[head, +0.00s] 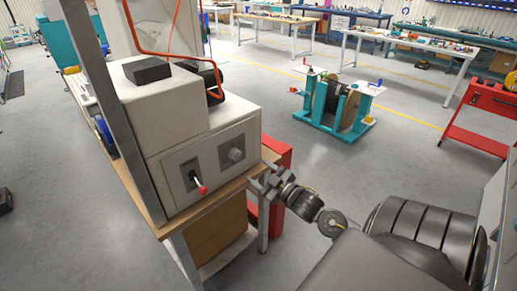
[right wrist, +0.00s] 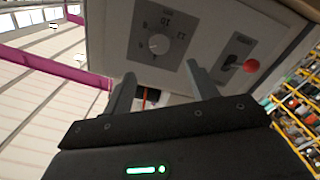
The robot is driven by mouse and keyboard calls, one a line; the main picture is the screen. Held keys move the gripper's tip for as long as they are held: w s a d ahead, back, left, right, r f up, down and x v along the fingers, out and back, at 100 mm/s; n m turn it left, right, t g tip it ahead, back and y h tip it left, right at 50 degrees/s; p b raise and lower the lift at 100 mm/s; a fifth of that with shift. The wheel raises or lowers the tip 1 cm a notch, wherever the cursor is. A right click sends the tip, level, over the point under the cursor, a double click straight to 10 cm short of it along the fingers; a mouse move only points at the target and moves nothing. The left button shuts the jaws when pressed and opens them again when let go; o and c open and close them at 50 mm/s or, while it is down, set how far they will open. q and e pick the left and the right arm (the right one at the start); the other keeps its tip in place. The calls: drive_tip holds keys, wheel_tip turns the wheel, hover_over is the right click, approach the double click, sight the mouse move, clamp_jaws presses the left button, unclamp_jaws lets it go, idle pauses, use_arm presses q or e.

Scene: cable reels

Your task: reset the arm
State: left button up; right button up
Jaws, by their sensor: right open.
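My right arm comes in from the lower right of the head view. Its gripper (head: 265,184) is at the right front corner of a wooden bench, beside a white machine (head: 221,122). In the right wrist view the two fingers (right wrist: 160,92) are spread apart with nothing between them. The machine's front panel, with a round dial (right wrist: 158,44) and a red-tipped lever (right wrist: 250,65), shows just beyond the fingers. I cannot tell whether the gripper touches the bench or machine. My left gripper is not in view.
The wooden bench (head: 205,206) carries the machine. A red cabinet (head: 277,152) stands behind the gripper. A teal reel stand (head: 337,107) is farther back on open grey floor. A red cart (head: 488,115) stands at the right. Long worktables line the back.

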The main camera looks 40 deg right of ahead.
idle(0.3)
drive_tip(key=s+d+f+m+g+h, duration=0.1)
drive_tip(key=s+d+f+g, duration=0.1)
drive_tip(key=f, duration=0.8)
drive_tip(key=s+d+f+m+g+h, duration=0.1)
drive_tip(key=d+f+g, duration=0.2)
drive_tip(key=f, duration=0.6)
drive_tip(key=s+a+f+m+g, duration=0.1)
drive_tip(key=s+f+g, duration=0.1)
drive_tip(key=s+f, duration=0.5)
drive_tip(key=s+a+f+g, duration=0.1)
drive_tip(key=s+f+g, duration=0.15)
drive_tip(key=f, duration=0.85)
drive_tip(key=s+a+f+g+y, duration=0.1)
drive_tip(key=s+a+f+g, duration=0.1)
drive_tip(key=s+a+f, duration=0.5)
drive_tip(key=s+a+f+g, duration=0.2)
drive_tip(key=s+f+g, duration=0.1)
drive_tip(key=s+f, duration=0.8)
drive_tip(key=s+a+f+g+y, duration=0.1)
drive_tip(key=s+a+f+g, duration=0.1)
drive_tip(key=s+a, duration=0.9)
drive_tip(key=shift+s+a, duration=0.3)
